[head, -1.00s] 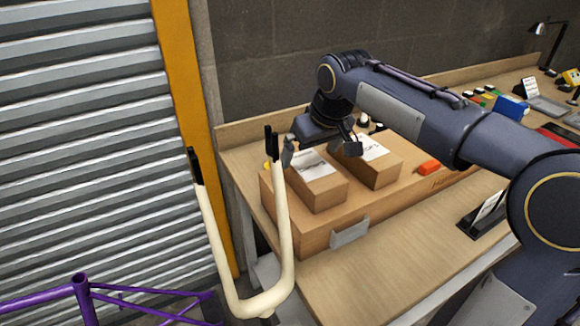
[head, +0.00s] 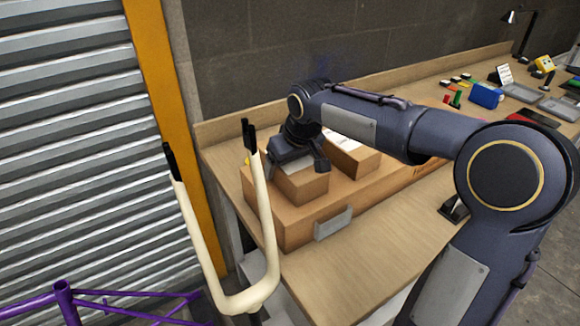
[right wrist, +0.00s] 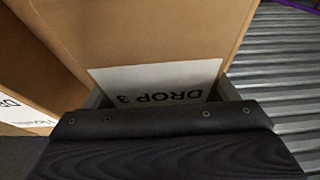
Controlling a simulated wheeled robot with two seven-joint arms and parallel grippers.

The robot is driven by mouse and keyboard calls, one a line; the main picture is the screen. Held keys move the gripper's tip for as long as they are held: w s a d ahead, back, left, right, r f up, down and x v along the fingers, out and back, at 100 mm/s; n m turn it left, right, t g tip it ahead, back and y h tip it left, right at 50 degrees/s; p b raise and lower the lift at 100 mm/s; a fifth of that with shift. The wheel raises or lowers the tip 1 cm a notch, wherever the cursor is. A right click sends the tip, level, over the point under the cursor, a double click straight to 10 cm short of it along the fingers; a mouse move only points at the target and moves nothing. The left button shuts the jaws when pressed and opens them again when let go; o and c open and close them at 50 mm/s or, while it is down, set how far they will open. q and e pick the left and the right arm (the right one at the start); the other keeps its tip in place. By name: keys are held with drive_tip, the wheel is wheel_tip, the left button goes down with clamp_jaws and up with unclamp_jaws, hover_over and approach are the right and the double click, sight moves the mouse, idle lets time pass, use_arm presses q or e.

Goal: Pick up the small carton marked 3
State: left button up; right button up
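The small carton marked 3 (head: 303,187) is a brown box on a larger, flat brown carton (head: 300,230) on the bench. In the right wrist view its white label reads "DROP 3" upside down (right wrist: 165,83). My right gripper (head: 294,168) is down over this carton from above, a finger on either side of its top. In the right wrist view the fingers (right wrist: 164,94) are apart, flanking the label, with the carton between them. Any small gap between fingers and carton walls is hard to see. The carton rests on the big one. My left gripper is out of view.
A second small carton (head: 357,161) stands close on the right. A cream fork (head: 262,225) with black tips rises in front, left of the bench. A purple frame (head: 65,300) is at lower left. A blue box (head: 487,95) and trays lie farther right.

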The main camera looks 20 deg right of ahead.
drive_tip(key=c, duration=0.7)
drive_tip(key=shift+c, duration=0.5)
drive_tip(key=shift+r, duration=0.15)
